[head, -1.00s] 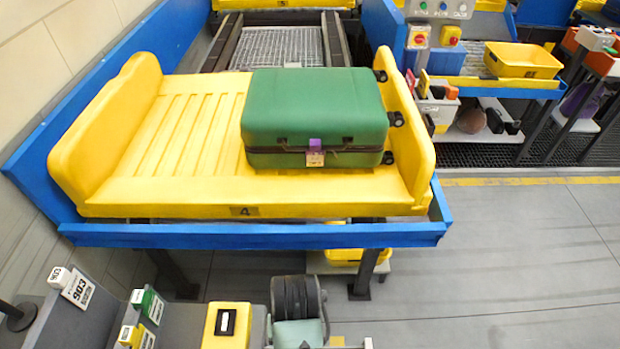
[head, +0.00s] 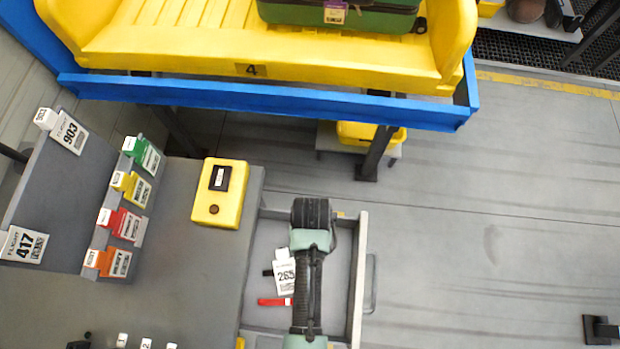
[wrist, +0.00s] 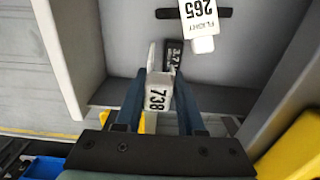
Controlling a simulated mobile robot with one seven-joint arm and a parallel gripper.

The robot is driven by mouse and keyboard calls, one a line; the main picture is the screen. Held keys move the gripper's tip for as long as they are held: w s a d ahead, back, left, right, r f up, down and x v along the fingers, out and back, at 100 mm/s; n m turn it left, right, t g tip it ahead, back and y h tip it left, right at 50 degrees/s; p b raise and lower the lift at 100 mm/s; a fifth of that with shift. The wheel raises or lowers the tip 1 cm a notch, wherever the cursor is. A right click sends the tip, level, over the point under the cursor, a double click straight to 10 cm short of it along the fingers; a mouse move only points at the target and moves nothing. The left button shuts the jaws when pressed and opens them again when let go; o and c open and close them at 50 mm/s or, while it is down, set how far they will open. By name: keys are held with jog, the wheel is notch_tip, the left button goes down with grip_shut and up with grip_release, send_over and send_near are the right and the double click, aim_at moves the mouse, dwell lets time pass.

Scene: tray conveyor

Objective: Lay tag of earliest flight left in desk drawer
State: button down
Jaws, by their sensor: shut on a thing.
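My gripper (wrist: 156,118) is shut on a white tag numbered 738 (wrist: 158,97), held between its fingertips. In the head view my own arm hides the gripper and this tag. The desk drawer (head: 357,268) is open, with my arm over it. A white flight tag 265 (head: 285,276) lies inside the drawer, left of my arm; it also shows in the wrist view (wrist: 199,18), beyond my fingertips. Tag 738 is over the drawer; I cannot tell whether it touches the drawer floor. Tags 903 (head: 70,132) and 417 (head: 24,245) are on the grey desk rack.
A red pen-like item (head: 272,302) and a dark battery-like item (wrist: 174,55) lie in the drawer. A yellow box (head: 220,193) sits on the desk. The yellow tray (head: 200,50) bears a green suitcase (head: 290,13).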

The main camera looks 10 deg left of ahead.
jog(key=shift+f, duration=1.65)
jog(key=shift+f, duration=0.1)
jog(key=c, duration=0.5)
grip_release()
